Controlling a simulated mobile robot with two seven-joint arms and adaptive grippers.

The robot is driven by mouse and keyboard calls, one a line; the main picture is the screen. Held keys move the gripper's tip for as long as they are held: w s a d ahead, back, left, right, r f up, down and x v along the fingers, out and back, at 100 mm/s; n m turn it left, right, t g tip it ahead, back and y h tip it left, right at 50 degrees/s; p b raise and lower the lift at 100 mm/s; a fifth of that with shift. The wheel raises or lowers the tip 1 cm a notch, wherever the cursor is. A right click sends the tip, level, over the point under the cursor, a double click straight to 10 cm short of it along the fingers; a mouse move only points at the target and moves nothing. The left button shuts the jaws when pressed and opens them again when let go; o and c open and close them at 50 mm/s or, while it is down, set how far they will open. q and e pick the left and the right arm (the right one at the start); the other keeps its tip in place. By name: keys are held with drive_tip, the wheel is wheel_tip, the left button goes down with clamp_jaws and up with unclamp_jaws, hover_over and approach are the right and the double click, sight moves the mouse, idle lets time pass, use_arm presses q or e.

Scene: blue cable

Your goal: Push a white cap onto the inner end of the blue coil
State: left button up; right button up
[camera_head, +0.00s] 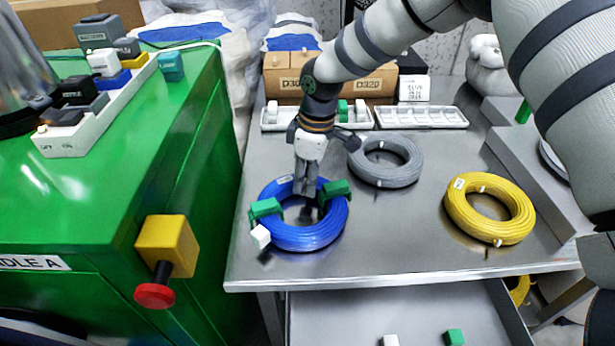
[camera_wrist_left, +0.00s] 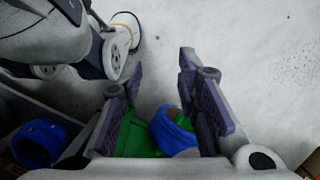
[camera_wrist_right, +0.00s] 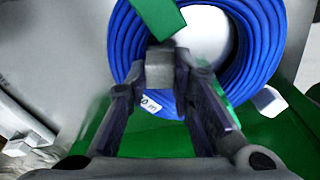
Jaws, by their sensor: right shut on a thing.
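The blue coil (camera_head: 300,238) lies flat near the left front of the steel table, with green clips (camera_head: 265,208) (camera_head: 335,189) on it. A white cap (camera_head: 261,236) sits at its outer left side; a white piece there also shows in the right wrist view (camera_wrist_right: 267,101). My right gripper (camera_head: 306,188) points down over the coil's open middle. In the right wrist view its fingers close on a small pale grey block (camera_wrist_right: 160,70), which looks like a shaded cap. The coil's inner end is hidden. My left gripper (camera_wrist_left: 160,75) is open, away from the table's coils.
A grey coil (camera_head: 386,162) and a yellow coil (camera_head: 490,208) lie to the right. White trays (camera_head: 420,117) stand behind. A green cabinet (camera_head: 110,190) with a red knob (camera_head: 155,296) borders the left. An open drawer (camera_head: 350,318) is below the table edge.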

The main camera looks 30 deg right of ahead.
use_arm(q)
drive_tip(key=shift+r, duration=0.1)
use_arm(e)
drive_tip(key=shift+s+f, duration=0.15)
drive_tip(key=shift+f, duration=0.35)
idle(1.2)
drive_tip(key=o, duration=0.5)
drive_tip(key=shift+f, duration=0.1)
drive_tip(key=o, duration=0.7)
drive_tip(key=shift+c, duration=0.2)
use_arm(q)
drive_tip(key=shift+w, duration=0.1)
use_arm(e)
drive_tip(key=shift+r, duration=0.25)
drive_tip(key=r, duration=0.1)
drive_tip(key=r+p, duration=0.1)
drive_tip(key=shift+w+r, duration=0.2)
drive_tip(key=shift+r, duration=0.1)
use_arm(q)
drive_tip(key=shift+w+r+t+p, duration=0.4)
drive_tip(key=shift+w+r+t, duration=0.1)
drive_tip(key=shift+w+r, duration=0.6)
use_arm(e)
drive_tip(key=shift+r, duration=2.25)
